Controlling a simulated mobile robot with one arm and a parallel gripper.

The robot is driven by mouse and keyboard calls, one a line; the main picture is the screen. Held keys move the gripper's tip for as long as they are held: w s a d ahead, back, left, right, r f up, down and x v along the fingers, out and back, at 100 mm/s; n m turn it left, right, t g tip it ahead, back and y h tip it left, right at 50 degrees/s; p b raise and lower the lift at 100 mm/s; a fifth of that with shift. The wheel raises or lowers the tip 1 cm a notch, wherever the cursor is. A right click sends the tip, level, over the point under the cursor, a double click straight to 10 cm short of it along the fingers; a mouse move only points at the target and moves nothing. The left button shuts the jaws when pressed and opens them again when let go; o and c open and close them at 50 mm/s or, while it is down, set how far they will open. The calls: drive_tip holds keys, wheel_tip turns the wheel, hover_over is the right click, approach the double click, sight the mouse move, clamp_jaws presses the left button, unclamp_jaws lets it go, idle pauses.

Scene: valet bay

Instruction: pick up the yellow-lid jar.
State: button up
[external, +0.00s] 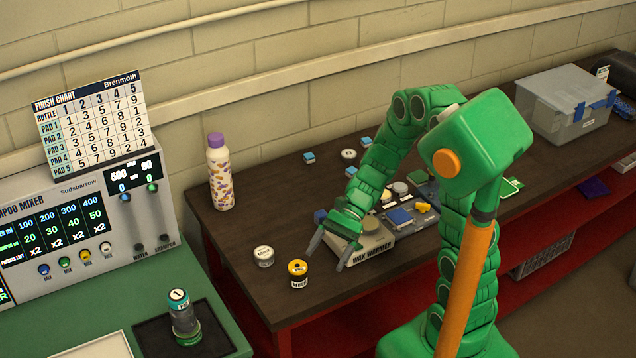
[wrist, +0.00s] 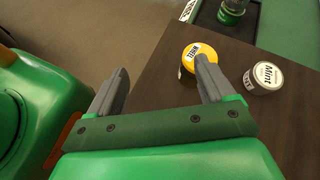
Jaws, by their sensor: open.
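The yellow-lid jar (external: 298,274) stands upright near the front left corner of the dark bench, with a dark label on its side. In the wrist view the jar (wrist: 190,59) is just beyond the tip of my right-hand finger, which hides part of it. My gripper (external: 328,250) is open and empty, above the bench and to the right of the jar in the external view. In the wrist view its two fingers (wrist: 163,75) are spread wide, and the jar is not between them.
A white-lid Mint jar (external: 263,256) stands close beside the yellow-lid jar. The wax warmer (external: 362,244) sits behind my gripper. A patterned bottle (external: 219,172) with a purple cap stands at the back left. The bench edge (external: 290,327) is near the jars.

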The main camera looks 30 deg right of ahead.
sight(291, 278)
drive_tip(key=w+f+m, duration=0.1)
drive_tip(key=w+a+f+m+y, duration=0.1)
drive_tip(key=w, duration=0.1)
drive_tip(key=w+a+f+m+t+y, duration=0.1)
drive_tip(key=shift+w+f+m, duration=0.1)
drive_tip(key=shift+w+m, duration=0.2)
drive_tip(key=shift+w, duration=0.05)
drive_tip(key=shift+x, duration=3.85)
drive_tip(key=shift+s, duration=0.1)
drive_tip(key=shift+c, duration=0.4)
drive_tip(key=shift+r, duration=0.2)
drive_tip(key=c, duration=1)
